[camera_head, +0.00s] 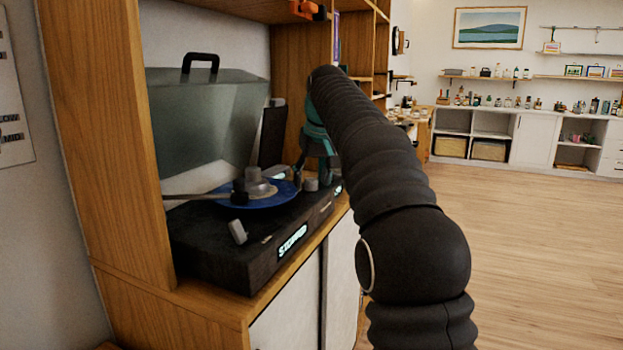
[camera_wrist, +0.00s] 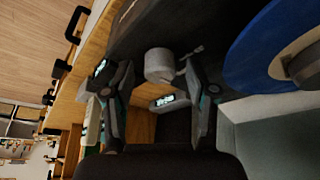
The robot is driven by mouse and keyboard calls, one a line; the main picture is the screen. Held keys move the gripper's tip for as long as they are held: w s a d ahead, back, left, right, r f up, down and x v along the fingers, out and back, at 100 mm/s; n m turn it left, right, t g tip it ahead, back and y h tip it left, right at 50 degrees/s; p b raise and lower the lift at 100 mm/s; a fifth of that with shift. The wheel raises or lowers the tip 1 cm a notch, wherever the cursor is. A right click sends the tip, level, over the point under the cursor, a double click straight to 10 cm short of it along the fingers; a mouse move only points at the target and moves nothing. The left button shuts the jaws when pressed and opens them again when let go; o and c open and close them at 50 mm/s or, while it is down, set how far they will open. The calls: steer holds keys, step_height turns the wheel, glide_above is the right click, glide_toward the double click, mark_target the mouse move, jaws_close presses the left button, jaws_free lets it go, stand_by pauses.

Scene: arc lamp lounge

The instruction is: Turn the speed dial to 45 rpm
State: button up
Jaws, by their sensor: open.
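The black turntable (camera_head: 225,250) stands on a wooden cabinet in the head view, with a blue record (camera_head: 268,200) on it. A lit front display (camera_head: 292,242) appears to read STOPPED. A grey round knob (camera_head: 311,184), apparently the speed dial, sits at the deck's far right end. In the wrist view, the knob (camera_wrist: 158,65) has a thin pointer-like piece beside it. My gripper (camera_head: 318,160) is above that end of the deck. In the wrist view, my gripper (camera_wrist: 157,78) is open, its fingers on either side of the knob, with no clear contact. The dial's markings are not readable.
A grey lever (camera_head: 237,231) stands at the deck's near corner. The tinted lid (camera_head: 205,120) is raised behind the record. A wooden upright (camera_head: 100,130) borders the cabinet on the left. Open wooden floor (camera_head: 530,240) lies to the right.

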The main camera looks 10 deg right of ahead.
jaws_close()
